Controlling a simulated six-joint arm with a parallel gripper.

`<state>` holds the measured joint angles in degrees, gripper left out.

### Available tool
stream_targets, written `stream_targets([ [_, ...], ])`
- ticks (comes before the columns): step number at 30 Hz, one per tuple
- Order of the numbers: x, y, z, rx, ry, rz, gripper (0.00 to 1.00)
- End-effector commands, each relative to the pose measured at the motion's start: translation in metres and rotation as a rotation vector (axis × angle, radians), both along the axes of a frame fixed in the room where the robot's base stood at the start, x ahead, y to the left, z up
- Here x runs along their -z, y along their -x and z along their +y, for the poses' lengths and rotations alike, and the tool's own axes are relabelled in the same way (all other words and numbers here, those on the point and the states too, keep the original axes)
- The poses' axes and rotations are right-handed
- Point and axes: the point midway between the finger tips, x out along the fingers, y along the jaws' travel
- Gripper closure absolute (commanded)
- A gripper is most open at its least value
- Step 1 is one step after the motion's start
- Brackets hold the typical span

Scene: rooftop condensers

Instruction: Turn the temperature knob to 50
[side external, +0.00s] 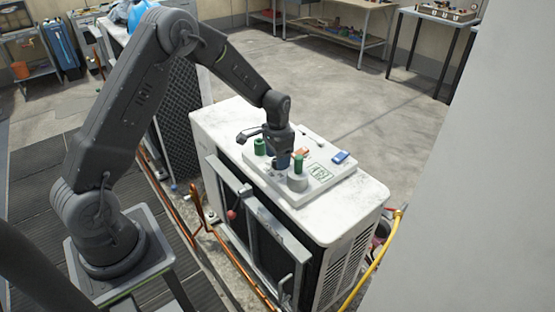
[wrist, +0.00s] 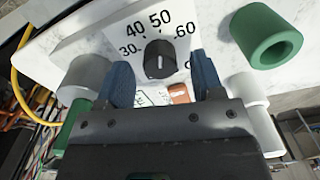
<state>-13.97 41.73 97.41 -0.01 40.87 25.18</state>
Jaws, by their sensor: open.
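The temperature knob (wrist: 160,62) is black and round, with a short white line on its face. It sits on a white dial plate (wrist: 112,38) with printed numbers 30, 40, 50 and 60 around it. The white line runs roughly up and down in the wrist view; I cannot tell for sure which number it marks. My gripper (wrist: 163,82) is open, with one blue finger on each side of the knob and gaps between. In the side view my gripper (side external: 279,162) is low over the panel and hides the knob.
The panel (side external: 316,185) lies on a white condenser unit (side external: 350,205). A green cylinder (side external: 260,147), another green cylinder (side external: 298,164) on a grey one (side external: 297,182), and a blue block (side external: 340,157) stand close around my gripper. A green hollow cylinder (wrist: 250,35) shows right of the dial.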

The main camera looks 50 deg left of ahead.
Motion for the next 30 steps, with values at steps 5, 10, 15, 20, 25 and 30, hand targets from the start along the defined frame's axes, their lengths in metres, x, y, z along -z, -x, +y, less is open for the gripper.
stream_targets([
  [5,-0.037,-0.001,0.0,0.0,-0.002,-0.006,0.39],
  [10,-0.076,0.0,0.0,0.0,-0.002,-0.006,0.39],
  [15,-0.106,0.0,0.0,0.0,0.0,-0.003,0.39],
  [20,-0.122,0.0,0.0,0.0,0.0,-0.003,0.39],
  [25,-0.126,0.0,0.0,0.0,0.0,0.0,0.39],
  [30,-0.126,0.0,0.0,0.0,0.0,0.0,0.39],
])
